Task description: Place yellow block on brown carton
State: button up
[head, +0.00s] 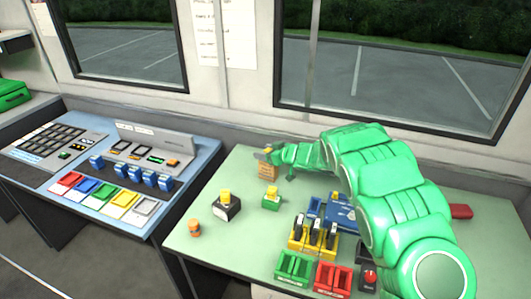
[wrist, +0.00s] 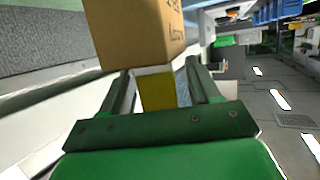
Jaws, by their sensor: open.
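The brown carton (head: 268,173) stands near the back edge of the green table. It fills the upper middle of the wrist view (wrist: 135,30). The yellow block (wrist: 157,92) lies between my gripper's two fingers (wrist: 158,76) and appears to meet the carton's face; exact contact is hard to tell. Slim gaps show between the block and the fingers, so my gripper is open around it. In the head view my gripper (head: 264,154) is at the top of the carton, and the block there is too small to make out clearly.
On the green table (head: 190,258) are a black box with a yellow top (head: 228,207), a green item with a yellow top (head: 271,201) and an orange cup (head: 194,228). Yellow, green and red holders (head: 293,266) stand in front. The table's front left is mostly clear.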

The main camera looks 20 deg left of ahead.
jog(key=shift+r, duration=0.1)
jog(key=shift+d+r, duration=0.1)
jog(key=shift+d, duration=0.05)
jog(key=v, duration=1.1)
jog(key=shift+d, duration=0.35)
jog(key=shift+o, duration=0.5)
jog(key=shift+s, duration=0.15)
